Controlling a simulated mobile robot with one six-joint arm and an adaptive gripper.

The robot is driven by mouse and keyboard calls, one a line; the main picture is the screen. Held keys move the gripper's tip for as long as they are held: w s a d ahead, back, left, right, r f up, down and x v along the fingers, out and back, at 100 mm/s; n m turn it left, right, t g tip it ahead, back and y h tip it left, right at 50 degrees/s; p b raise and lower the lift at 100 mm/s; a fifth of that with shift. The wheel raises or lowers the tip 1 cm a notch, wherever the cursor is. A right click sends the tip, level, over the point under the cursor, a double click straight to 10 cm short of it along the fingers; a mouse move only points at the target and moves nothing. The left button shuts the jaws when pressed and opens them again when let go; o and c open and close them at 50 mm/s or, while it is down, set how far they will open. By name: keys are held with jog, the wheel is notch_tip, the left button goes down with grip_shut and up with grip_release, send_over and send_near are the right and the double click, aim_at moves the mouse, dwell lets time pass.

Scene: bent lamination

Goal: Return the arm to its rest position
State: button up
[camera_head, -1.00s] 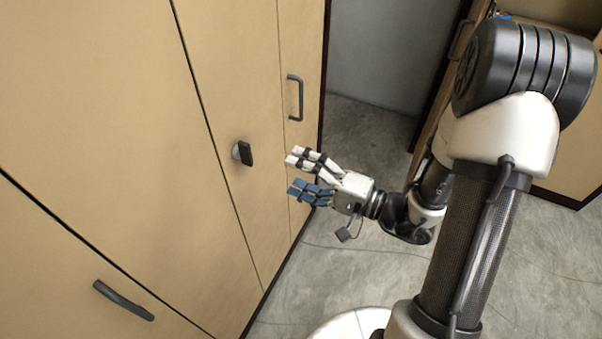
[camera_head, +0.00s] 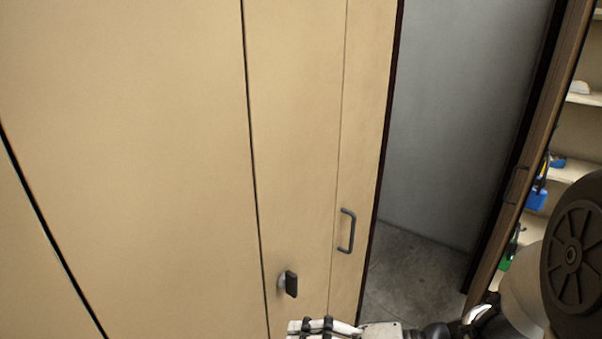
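My gripper (camera_head: 318,327) is at the bottom edge of the head view. Only its upper, white finger with dark bands and part of its pale body show. The other finger is cut off below the frame, so its opening is hidden. The visible finger points left and appears just below the dark knob (camera_head: 290,284) on the tan cabinet; I cannot tell whether they touch. My arm runs along the bottom to a large dark joint at the lower right.
Tan cabinet panels (camera_head: 170,150) fill the left side. A dark handle (camera_head: 348,231) is on the narrow panel. Grey floor (camera_head: 410,275) shows beyond the cabinet's edge. At the right, behind a dark-edged door or frame (camera_head: 535,150), shelves (camera_head: 580,98) hold small blue and green items.

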jog(key=s+d+n+g+h, duration=0.3)
jog(key=s+h, duration=0.5)
jog(key=s, duration=0.2)
jog(key=w+d+r+t+h, duration=0.1)
jog(key=d+r+t+h, duration=0.4)
jog(key=d, duration=0.4)
jog(key=shift+w+d+m+h, duration=0.15)
jog(key=shift+d+m+h, duration=0.15)
jog(key=shift+h, duration=0.5)
